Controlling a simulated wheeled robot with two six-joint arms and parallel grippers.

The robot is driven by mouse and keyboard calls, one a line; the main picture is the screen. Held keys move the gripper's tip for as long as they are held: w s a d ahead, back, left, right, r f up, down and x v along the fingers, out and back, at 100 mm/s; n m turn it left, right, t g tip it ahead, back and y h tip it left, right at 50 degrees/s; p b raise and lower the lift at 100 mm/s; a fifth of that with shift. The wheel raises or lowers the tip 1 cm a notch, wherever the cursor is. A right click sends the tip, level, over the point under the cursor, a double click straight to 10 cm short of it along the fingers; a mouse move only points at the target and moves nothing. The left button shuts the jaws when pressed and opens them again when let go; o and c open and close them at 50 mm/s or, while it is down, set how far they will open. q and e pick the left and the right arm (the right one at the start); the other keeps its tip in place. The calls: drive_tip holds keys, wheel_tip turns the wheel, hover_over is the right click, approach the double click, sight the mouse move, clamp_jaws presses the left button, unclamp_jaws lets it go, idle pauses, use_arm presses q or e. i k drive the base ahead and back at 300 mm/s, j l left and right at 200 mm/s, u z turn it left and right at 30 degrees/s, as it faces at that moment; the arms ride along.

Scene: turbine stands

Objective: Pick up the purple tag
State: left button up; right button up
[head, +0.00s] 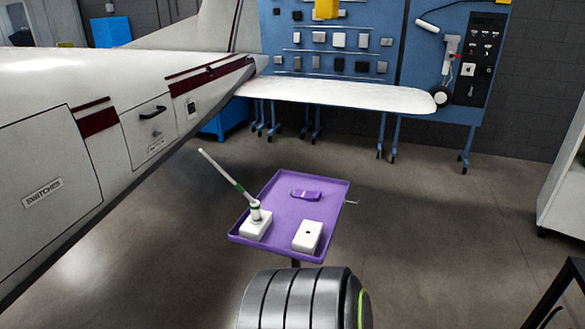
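The purple tag (306,195) lies flat on the purple tray (275,200), near its far side. It is a small, dark purple, elongated piece, a little darker than the tray. Nothing covers it. Neither of my grippers shows in the head view, and nothing is seen touching the tag.
On the tray stand a white block with a tilted rod (256,224) and a white box (307,237). A white aircraft body (60,130) fills the left. A long white panel (340,94) rests on blue stands behind. Grey floor (430,220) is clear right of the tray.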

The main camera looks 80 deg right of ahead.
sight(302, 194)
drive_tip(key=z, duration=2.75)
